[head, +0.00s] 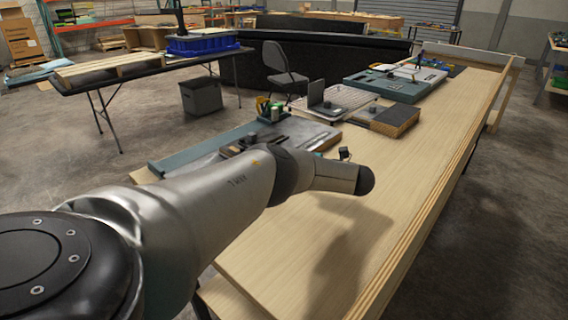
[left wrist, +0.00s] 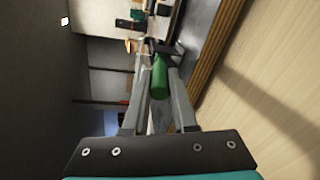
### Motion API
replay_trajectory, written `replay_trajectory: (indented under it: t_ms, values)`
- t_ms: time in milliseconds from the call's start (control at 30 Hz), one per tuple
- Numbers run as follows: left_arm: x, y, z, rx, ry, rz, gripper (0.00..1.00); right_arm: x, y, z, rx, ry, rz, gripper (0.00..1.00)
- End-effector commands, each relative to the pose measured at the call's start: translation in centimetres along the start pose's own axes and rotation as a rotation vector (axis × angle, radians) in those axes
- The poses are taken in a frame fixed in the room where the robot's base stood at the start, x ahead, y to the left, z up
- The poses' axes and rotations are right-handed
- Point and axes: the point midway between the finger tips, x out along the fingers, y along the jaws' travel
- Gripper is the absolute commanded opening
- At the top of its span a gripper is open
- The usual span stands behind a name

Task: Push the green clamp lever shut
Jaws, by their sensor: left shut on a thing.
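The green clamp lever (left wrist: 160,80) shows in the left wrist view as a green rounded handle. It lies between the two grey fingers of my left gripper (left wrist: 157,66), which is shut on it. A dark piece lies just beyond the lever's far end; I cannot make out its details. How far the lever is swung cannot be told. In the head view my left arm crosses the near part of the table, and I cannot make out the lever or the left gripper there. My right gripper is in neither view.
The long wooden table (head: 417,142) is bare along its right side. A grey board (head: 312,134) lies beyond my arm, with green and yellow items (head: 268,109) at its back. Farther along are a box with a dark top (head: 389,117) and a teal panel (head: 375,82).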

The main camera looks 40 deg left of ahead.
Motion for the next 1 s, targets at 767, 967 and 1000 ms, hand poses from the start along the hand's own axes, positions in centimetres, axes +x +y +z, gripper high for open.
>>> replay_trajectory:
  t_ms: [767, 967, 1000]
  values:
    - [-2.0, 0.0, 0.1, 0.003, -0.005, -0.001, 0.38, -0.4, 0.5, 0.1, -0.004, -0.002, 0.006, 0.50]
    - [-5.5, 0.0, 0.0, 0.002, -0.005, 0.000, 0.38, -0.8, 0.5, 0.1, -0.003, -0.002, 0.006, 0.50]
    - [-6.0, -0.1, 0.0, 0.001, -0.005, 0.000, 0.38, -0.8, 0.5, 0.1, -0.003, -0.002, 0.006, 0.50]
